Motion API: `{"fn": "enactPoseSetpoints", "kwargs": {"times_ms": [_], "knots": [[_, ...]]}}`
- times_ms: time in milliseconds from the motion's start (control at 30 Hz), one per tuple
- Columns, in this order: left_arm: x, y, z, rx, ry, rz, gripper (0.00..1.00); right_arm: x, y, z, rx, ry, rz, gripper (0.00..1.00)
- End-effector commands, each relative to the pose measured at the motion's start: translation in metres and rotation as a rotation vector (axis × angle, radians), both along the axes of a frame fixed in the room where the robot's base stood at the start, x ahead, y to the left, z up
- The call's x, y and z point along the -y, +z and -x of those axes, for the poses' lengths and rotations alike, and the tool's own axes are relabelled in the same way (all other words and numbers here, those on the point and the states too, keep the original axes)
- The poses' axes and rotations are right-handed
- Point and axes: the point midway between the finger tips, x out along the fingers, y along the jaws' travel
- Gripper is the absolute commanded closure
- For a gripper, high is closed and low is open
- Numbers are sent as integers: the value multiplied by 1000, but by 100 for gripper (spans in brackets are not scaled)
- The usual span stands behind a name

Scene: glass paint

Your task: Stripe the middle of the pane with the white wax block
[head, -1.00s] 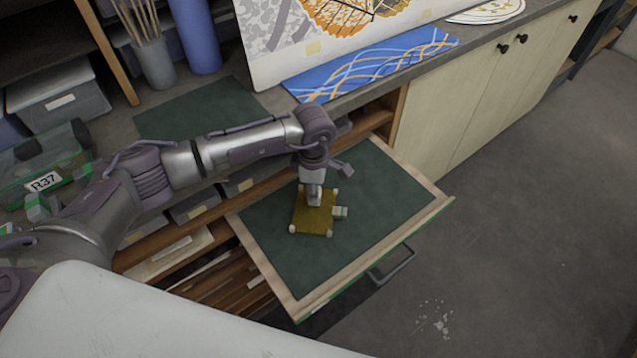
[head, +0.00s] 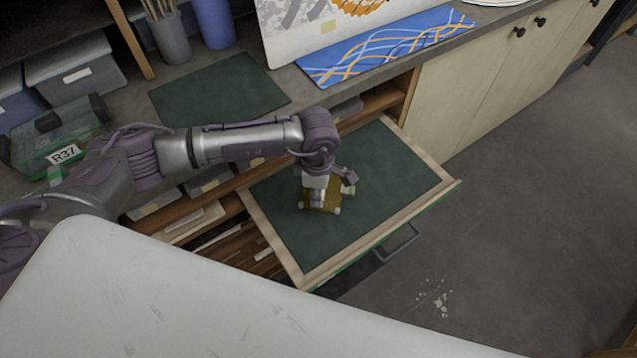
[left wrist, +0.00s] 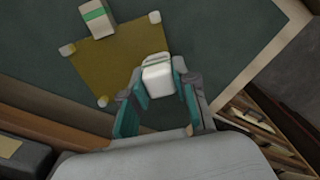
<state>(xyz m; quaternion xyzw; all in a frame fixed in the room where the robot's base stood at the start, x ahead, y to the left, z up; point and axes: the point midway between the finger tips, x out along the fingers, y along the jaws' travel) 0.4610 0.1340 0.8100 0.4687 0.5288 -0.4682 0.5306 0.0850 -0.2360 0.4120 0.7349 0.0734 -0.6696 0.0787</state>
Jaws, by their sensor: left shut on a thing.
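The pane (head: 329,206) is an amber square with pale corner pads, lying on the dark green mat of the pulled-out drawer. It also shows in the left wrist view (left wrist: 108,58). My left gripper (head: 317,200) is over the pane, pointing down and hiding part of it. In the left wrist view, the gripper (left wrist: 158,92) is shut on the white wax block (left wrist: 157,75), which has a thin green band. The block overlaps the pane's right edge there; I cannot tell whether it touches the glass. No stripe is visible on the pane. My right gripper is not in view.
A second pale block with a green band (left wrist: 97,17) lies beside the pane, also seen in the head view (head: 349,189). The drawer (head: 385,235) has bare mat around the pane. A counter with a green mat (head: 215,92) and a box labelled R37 (head: 62,150) stand behind.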

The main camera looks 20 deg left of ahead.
Motion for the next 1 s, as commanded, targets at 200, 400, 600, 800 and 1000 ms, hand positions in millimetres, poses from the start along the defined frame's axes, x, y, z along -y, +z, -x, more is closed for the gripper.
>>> {"fn": "enactPoseSetpoints", "kwargs": {"times_ms": [200, 400, 600, 800, 1000], "knots": [[0, 0, 1, 0, 0, 0, 100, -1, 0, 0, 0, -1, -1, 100], [0, 6, 0, 1, 0, 0, 100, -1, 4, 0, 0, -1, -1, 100], [0, 26, 0, 2, 0, 0, 100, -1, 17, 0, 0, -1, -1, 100], [0, 46, 0, 1, 1, 1, 100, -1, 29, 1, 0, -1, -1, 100], [0, 61, 0, 1, 0, 0, 100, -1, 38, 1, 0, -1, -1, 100]]}}
